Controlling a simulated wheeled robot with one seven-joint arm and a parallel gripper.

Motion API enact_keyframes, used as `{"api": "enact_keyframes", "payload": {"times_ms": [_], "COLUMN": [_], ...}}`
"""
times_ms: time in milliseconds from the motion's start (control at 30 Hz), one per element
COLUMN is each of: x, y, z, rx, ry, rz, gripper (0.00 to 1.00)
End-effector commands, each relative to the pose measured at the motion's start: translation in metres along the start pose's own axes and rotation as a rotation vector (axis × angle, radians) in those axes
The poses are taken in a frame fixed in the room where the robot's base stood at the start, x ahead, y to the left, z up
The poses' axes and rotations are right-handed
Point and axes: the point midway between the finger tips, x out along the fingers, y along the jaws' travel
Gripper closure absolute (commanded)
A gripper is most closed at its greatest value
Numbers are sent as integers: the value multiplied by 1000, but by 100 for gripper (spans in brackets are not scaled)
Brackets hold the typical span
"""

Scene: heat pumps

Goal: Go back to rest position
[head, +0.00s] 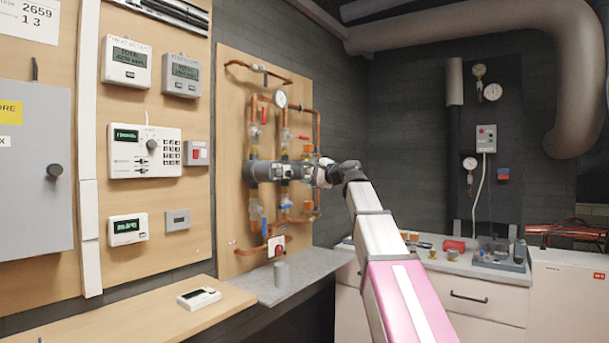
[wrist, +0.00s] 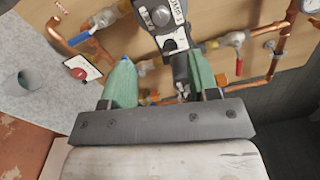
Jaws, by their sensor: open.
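My gripper (wrist: 160,58) is open in the wrist view, its two green fingers pointing at the pipework on the wooden panel. A dark grey device with a round dial and a black knob (wrist: 168,44) shows just beyond and partly between the fingers. I cannot tell whether they touch it. In the head view my arm reaches from the lower right, bent at a dark joint, up to the copper pipework (head: 317,128). The gripper's fingers are too small to make out there.
A wooden worktop (head: 150,312) holds a handheld meter (head: 199,298). Control boxes hang at left. A counter with a drawer (head: 480,318) stands at right. A thick duct (head: 480,30) runs overhead.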

Motion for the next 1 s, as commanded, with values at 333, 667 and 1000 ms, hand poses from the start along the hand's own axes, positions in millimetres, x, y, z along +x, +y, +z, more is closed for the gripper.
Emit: {"api": "enact_keyframes", "payload": {"times_ms": [333, 667, 1000], "x": [0, -4, -39], "y": [6, 148, 329], "z": [-2, -44, -78], "rx": [-5, -131, -303], "ry": [5, 83, 111], "rz": [9, 237, 577], "gripper": [45, 45, 45]}}
